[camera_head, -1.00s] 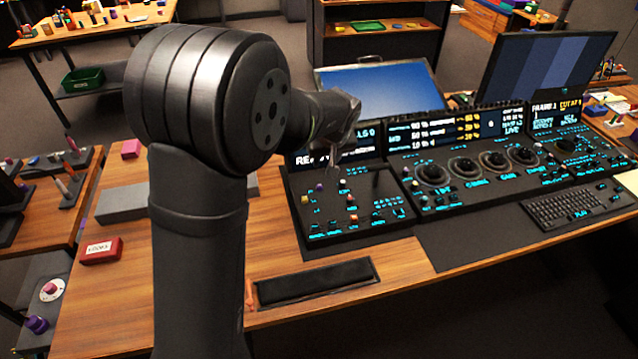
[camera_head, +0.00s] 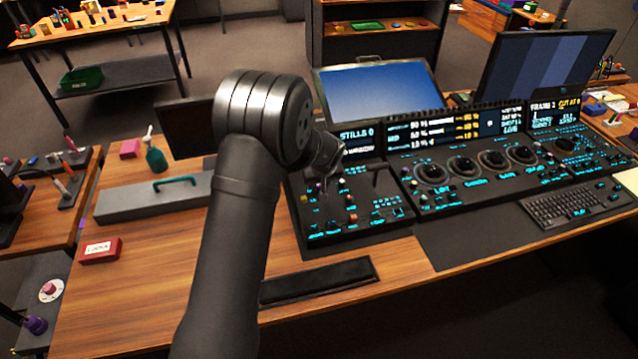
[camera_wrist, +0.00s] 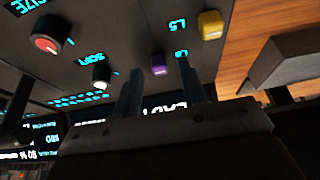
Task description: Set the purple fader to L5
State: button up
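The purple fader (camera_wrist: 158,65) is a small purple cap on the dark panel in the wrist view. The L5 label (camera_wrist: 177,25) is printed in cyan above it in that picture, close to the yellow cap. My gripper (camera_wrist: 160,72) is open, its two fingers apart, with the purple cap showing between the fingertips. I cannot tell whether the fingers reach down around the cap or touch it. In the head view my gripper (camera_head: 322,178) is low over the left part of the console and largely hides the purple cap.
A yellow cap (camera_wrist: 210,25), a white cap (camera_wrist: 101,75) and a red-topped knob (camera_wrist: 45,43) stand on the same panel. A grey case (camera_head: 130,202) with a green handle and a red box (camera_head: 100,250) lie left on the desk. A dark pad (camera_head: 318,281) lies in front.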

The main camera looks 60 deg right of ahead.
jog(key=shift+w+d+f, duration=0.1)
jog(key=shift+f, duration=0.2)
grip_shut()
jog(key=shift+s+a, duration=1.35)
jog(key=shift+a, duration=0.05)
grip_release()
jog(key=shift+r, duration=0.1)
jog(key=v, duration=1.7)
